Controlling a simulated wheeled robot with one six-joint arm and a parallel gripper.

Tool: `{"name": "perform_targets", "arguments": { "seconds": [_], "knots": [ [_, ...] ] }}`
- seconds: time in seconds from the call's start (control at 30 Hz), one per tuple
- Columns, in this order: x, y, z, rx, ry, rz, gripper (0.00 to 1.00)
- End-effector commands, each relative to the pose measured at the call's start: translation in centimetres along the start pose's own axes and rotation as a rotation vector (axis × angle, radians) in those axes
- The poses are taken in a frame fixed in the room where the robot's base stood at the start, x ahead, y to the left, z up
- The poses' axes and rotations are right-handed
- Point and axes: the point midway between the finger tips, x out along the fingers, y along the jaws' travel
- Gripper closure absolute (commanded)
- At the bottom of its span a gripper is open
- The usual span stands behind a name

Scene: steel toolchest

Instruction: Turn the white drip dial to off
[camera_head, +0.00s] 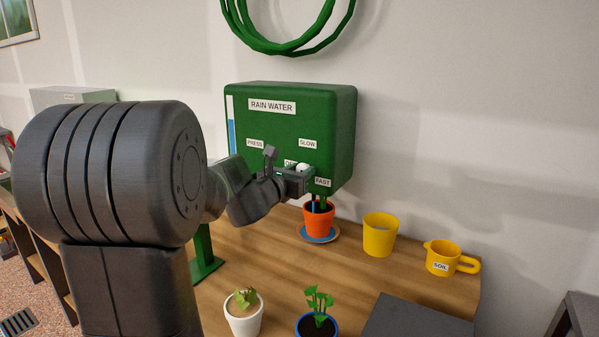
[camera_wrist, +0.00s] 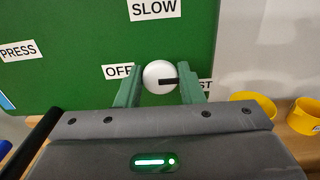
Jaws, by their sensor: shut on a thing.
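The white drip dial (camera_wrist: 156,72) is a round knob on the front of the green rain water tank (camera_head: 270,125). Its black mark points right, toward the partly hidden FAST label (camera_wrist: 206,85). The OFF label (camera_wrist: 117,72) is left of the dial, and the SLOW label (camera_wrist: 154,9) is above it. My gripper (camera_wrist: 160,82) is shut on the dial, one finger on its left side and one on its right. In the head view my gripper (camera_head: 297,176) is at the tank front, and a bit of the white dial (camera_head: 303,167) shows.
Two potted seedlings stand in front. A PRESS label (camera_head: 255,143) is left on the tank. A green hose (camera_head: 290,47) hangs above.

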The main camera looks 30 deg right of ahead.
Motion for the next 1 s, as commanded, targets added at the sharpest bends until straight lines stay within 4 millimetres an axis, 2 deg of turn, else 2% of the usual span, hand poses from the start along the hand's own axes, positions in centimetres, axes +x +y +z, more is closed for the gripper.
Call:
{"name": "perform_targets", "arguments": {
  "seconds": [0.37, 1.0],
  "knots": [
    [-0.02, 0.05, -0.01, -0.117, 0.000, 0.000, 0.88],
    [-0.05, 0.29, -0.01, -0.698, 0.001, 0.002, 0.88]
  ]
}}
